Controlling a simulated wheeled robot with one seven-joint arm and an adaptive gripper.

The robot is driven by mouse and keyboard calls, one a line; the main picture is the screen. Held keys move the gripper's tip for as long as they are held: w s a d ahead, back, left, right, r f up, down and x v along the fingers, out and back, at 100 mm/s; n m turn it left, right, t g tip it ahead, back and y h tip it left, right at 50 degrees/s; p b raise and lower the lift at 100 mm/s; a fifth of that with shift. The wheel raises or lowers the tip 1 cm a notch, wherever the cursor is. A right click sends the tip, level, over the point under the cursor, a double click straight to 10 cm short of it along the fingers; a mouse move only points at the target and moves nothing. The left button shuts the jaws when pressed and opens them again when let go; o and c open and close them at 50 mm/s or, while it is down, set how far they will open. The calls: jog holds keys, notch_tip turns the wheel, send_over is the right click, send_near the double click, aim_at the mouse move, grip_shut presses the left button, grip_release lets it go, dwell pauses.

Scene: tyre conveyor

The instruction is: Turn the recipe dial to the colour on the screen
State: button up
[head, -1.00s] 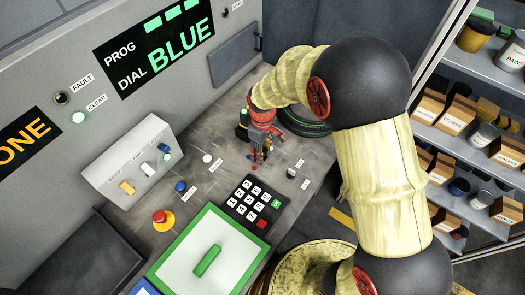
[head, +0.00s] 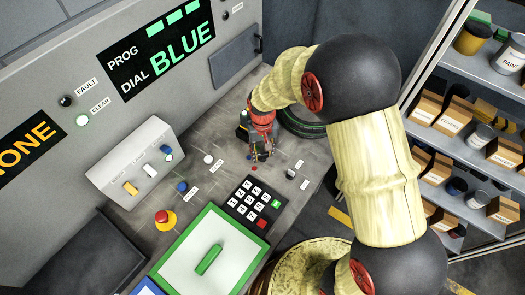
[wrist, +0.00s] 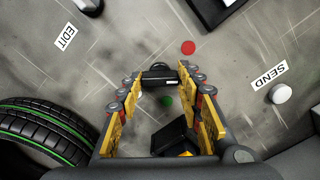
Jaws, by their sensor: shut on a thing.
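The recipe dial (wrist: 158,75) is a small black knob, seen between the fingertips of my gripper (wrist: 159,82) in the wrist view. My gripper is shut on it; in the head view, my gripper (head: 262,156) points down at the panel and hides the dial. A red dot (wrist: 188,47) and a green dot (wrist: 166,100) lie on the panel around the dial. A blue dot (head: 249,157) shows beside the gripper in the head view. I cannot tell which dot the dial points at.
A tyre (wrist: 45,130) with a green stripe lies close beside the gripper. A white button (wrist: 280,93) is by the SEND label. A black keypad (head: 252,204), a red mushroom button (head: 165,217) and a switch box (head: 135,160) stand on the panel. Shelves are at right.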

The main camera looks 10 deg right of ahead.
aim_at(262, 154)
jog(key=shift+m+p, duration=0.3)
jog(key=shift+m, duration=1.5)
jog(key=o, duration=1)
jog(key=shift+o, duration=0.8)
notch_tip(262, 154, up, 12)
